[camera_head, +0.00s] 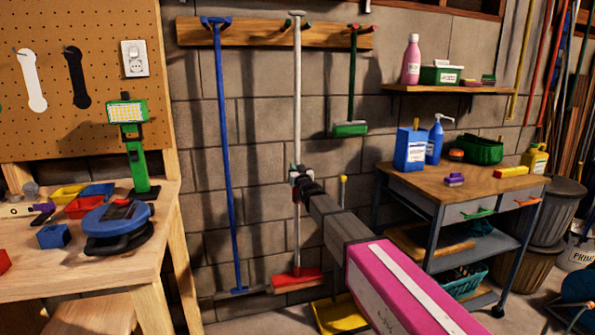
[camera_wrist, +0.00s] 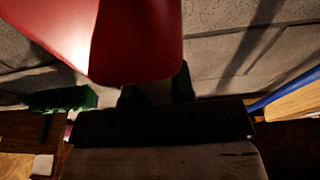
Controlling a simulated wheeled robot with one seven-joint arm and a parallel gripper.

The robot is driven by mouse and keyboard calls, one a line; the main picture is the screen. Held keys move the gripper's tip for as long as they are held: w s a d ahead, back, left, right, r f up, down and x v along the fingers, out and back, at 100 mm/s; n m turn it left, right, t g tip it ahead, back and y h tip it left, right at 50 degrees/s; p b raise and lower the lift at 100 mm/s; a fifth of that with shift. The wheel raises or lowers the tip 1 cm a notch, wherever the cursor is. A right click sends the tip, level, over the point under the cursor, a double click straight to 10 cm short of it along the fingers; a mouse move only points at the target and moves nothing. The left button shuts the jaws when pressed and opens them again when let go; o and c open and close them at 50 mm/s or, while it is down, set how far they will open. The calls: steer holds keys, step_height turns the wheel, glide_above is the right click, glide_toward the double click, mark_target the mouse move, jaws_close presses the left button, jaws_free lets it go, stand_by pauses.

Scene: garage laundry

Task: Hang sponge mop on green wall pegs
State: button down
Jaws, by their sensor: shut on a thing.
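The sponge mop (camera_head: 297,120) has a long whitish handle and a red head (camera_head: 297,280) low by the wall. It stands about upright in front of the wooden peg rail (camera_head: 260,33). Its top end is level with the green pegs (camera_head: 307,27), close between them; I cannot tell whether it rests on them. My gripper (camera_head: 299,176) is shut on the handle at mid-height. In the wrist view, my dark fingers (camera_wrist: 156,92) close around something pale, and a large red surface (camera_wrist: 110,35) fills the top, hiding part of the view.
A blue long-handled tool (camera_head: 223,150) hangs left of the mop, and a green brush (camera_head: 350,128) hangs right. A yellow dustpan (camera_head: 340,315) lies below. A workbench (camera_head: 150,250) stands left; a cart (camera_head: 420,185) with bottles stands right, under a shelf (camera_head: 430,88).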

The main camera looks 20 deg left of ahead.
steer(key=shift+w+a+f, duration=0.1)
steer(key=shift+w+a, duration=0.3)
steer(key=shift+w, duration=0.25)
steer(key=shift+w+a+f, duration=0.1)
steer(key=shift+w+a, duration=0.35)
steer(key=shift+w, duration=0.25)
steer(key=shift+w+a, duration=0.4)
steer(key=shift+w, duration=0.25)
steer(key=shift+f, duration=0.9)
steer(key=c, duration=0.9)
jaws_free()
